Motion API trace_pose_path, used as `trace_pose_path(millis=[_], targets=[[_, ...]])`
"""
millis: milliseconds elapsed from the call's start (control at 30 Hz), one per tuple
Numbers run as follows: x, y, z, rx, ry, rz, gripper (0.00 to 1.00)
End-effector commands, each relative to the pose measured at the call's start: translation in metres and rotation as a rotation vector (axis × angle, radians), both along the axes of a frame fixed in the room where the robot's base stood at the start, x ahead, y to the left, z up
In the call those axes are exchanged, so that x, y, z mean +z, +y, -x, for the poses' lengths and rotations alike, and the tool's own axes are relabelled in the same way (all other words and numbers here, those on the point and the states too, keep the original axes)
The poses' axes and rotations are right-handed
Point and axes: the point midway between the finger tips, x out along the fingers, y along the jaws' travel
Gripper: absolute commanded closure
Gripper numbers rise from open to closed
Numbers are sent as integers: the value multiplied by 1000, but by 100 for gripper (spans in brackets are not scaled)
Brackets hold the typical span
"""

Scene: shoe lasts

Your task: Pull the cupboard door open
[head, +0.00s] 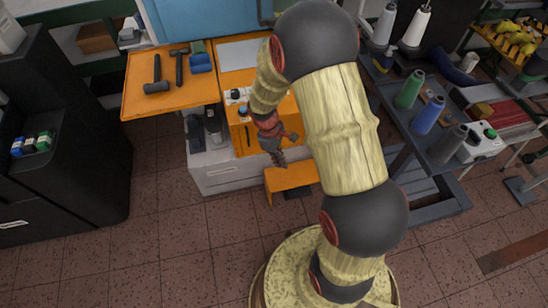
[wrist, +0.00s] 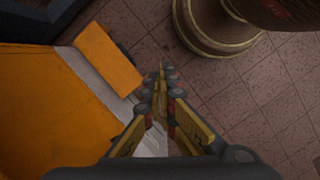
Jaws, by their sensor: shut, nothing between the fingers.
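The light grey cupboard (head: 222,178) stands under the orange worktop, with a pale handle on its front. I cannot tell which panel is its door or whether any door is ajar. My gripper (head: 279,160) points down at the cupboard's front right, above an orange panel (head: 292,177) that juts out there. In the wrist view my gripper (wrist: 161,72) has its fingers together with nothing between them. The orange panel (wrist: 108,60) lies left of the fingertips, beside a pale edge. I see no handle between the fingers.
Hammers (head: 156,78) lie on the orange worktop (head: 135,100). A dark cabinet (head: 75,130) stands at the left. Thread cones (head: 427,113) stand on a rack at the right. The tiled floor (head: 165,215) in front of the cupboard is clear.

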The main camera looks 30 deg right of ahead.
Motion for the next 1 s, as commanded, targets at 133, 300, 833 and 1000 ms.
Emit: trace_pose_path(millis=[133,300,833,1000], targets=[[-1,-8,11,-1,1,0,100],[0,-11,16,0,2,-1,100],[0,-11,16,1,2,0,100],[0,-11,16,1,2,0,100]])
